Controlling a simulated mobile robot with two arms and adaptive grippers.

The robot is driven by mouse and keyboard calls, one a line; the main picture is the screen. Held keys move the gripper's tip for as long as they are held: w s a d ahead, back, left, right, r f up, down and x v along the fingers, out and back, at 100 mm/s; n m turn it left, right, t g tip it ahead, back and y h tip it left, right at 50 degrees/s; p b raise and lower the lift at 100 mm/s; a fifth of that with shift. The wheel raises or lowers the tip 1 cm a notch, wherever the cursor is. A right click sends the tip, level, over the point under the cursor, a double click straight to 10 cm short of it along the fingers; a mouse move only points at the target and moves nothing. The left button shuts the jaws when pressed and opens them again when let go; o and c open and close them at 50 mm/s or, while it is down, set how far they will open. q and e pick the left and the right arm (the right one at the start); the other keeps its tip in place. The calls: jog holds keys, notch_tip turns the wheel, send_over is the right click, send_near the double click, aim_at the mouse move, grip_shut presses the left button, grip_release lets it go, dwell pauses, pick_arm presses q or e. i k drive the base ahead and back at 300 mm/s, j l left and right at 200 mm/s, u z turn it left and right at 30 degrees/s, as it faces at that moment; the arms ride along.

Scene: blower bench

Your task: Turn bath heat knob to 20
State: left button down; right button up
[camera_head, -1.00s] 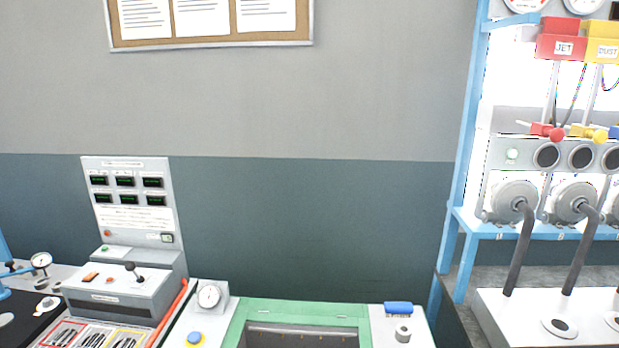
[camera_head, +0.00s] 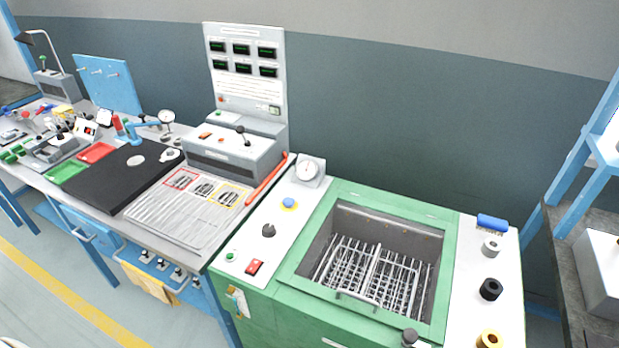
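The green bath (camera_head: 453,262) stands right of centre, its open tank holding a wire basket (camera_head: 372,275). A dark knob (camera_head: 268,230) sits on the white panel left of the tank and looks like the heat knob. Its pointer and scale are too small to read. A round white dial gauge (camera_head: 310,170) stands at the back of that panel. Neither of my grippers is in view.
An orange-red bar (camera_head: 266,180) lies beside the console. The panel right of the tank (camera_head: 465,245) holds a blue-handled brush (camera_head: 492,222) and several round pieces. A blue frame (camera_head: 580,200) stands at the right.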

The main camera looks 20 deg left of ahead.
aim_at(269, 231)
jog(key=l, duration=0.2)
jog(key=l+u, duration=0.2)
jog(key=u, duration=0.2)
jog(key=i+l+u, duration=0.1)
jog(key=l+u, duration=0.15)
jog(key=u, duration=0.2)
